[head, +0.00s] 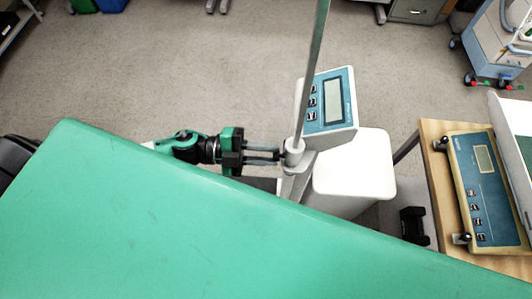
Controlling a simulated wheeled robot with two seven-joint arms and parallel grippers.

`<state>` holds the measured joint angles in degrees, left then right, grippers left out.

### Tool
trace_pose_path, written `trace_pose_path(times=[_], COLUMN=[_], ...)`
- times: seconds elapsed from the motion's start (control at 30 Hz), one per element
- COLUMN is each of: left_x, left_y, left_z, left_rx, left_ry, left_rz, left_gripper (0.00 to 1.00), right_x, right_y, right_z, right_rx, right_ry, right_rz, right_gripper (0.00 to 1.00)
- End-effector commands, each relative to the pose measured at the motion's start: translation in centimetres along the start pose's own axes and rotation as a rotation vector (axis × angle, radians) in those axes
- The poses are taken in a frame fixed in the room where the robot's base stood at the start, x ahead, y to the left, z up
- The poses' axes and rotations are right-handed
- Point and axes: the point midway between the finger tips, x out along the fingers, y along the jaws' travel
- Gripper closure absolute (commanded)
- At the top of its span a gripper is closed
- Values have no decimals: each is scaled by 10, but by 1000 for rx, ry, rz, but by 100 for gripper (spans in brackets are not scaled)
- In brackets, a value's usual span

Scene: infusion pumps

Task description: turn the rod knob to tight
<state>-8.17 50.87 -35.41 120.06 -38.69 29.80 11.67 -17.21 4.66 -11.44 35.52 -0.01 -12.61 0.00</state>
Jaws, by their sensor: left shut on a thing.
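A grey metal rod (314,50) rises steeply through the middle of the head view. My right gripper is not in view.
A large green surface (150,220) fills the foreground, below my left arm. A white box-shaped body (365,168) stands just right of the rod. A second pump (484,190) lies on a wooden table (435,132) at the right. Open floor lies behind.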

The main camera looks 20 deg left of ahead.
Motion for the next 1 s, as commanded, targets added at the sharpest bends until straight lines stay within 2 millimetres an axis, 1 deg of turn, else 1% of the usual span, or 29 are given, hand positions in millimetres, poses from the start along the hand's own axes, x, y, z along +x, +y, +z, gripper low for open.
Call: trace_pose_path(times=[0.3, 0.8, 0.83, 0.93, 1.0], left_x=[0, 0, 0, 0, 0], left_y=[1, 0, 0, 0, 0], left_z=[0, 0, 0, 0, 0], left_rx=[109, 127, 127, 126, 126], left_ry=[1, 0, 0, 0, 0], left_rz=[1, 1, 1, 1, 1], left_gripper=[100, 100, 75, 55, 55], right_x=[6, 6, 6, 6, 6], right_y=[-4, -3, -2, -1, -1], right_z=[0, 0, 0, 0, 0], right_rx=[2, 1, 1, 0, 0], right_ry=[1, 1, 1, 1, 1], right_rz=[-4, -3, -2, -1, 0], right_gripper=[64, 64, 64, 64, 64])
